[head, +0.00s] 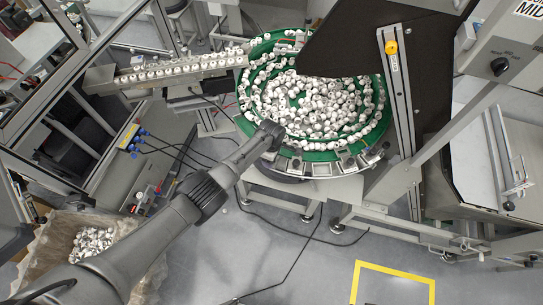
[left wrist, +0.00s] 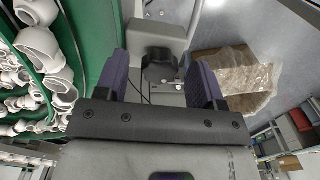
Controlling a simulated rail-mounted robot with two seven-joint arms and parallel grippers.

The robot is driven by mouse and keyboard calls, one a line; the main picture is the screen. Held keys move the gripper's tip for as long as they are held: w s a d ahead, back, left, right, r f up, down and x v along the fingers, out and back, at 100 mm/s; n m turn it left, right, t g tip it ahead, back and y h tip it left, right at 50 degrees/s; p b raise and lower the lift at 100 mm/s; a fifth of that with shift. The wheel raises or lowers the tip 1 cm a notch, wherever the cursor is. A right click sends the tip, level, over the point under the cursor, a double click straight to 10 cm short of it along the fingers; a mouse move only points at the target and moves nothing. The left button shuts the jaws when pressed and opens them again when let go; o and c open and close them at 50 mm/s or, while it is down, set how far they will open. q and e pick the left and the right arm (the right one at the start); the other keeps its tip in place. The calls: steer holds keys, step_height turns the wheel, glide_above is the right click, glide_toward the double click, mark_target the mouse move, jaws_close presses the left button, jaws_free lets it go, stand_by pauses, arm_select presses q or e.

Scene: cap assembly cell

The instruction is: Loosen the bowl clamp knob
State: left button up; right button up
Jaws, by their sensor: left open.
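In the left wrist view, my left gripper (left wrist: 160,78) is open, with a dark purple finger on each side. A black knob (left wrist: 162,68) on a light grey bracket (left wrist: 157,32) shows between the fingers. I see no finger touching it, and its exact depth between them is hard to judge. In the head view, the left arm reaches in from the lower left and its end (head: 268,136) is at the near-left rim of the green feeder bowl (head: 240,118). The arm hides the knob there. The right gripper is not in view.
White caps (head: 320,105) fill the bowl. A linear track (head: 170,70) with caps runs left from it. A dark panel (head: 345,40) overhangs the bowl's back right. A box of caps (head: 93,240) stands at lower left. Cables cross the open floor in front.

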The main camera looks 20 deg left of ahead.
arm_select(q)
steer(key=shift+r, duration=0.1)
steer(key=shift+r, duration=0.3)
step_height(320, 180, up, 5)
steer(key=shift+r+p, duration=0.2)
steer(key=shift+p, duration=0.75)
step_height(320, 180, up, 8)
steer(key=shift+f, duration=0.2)
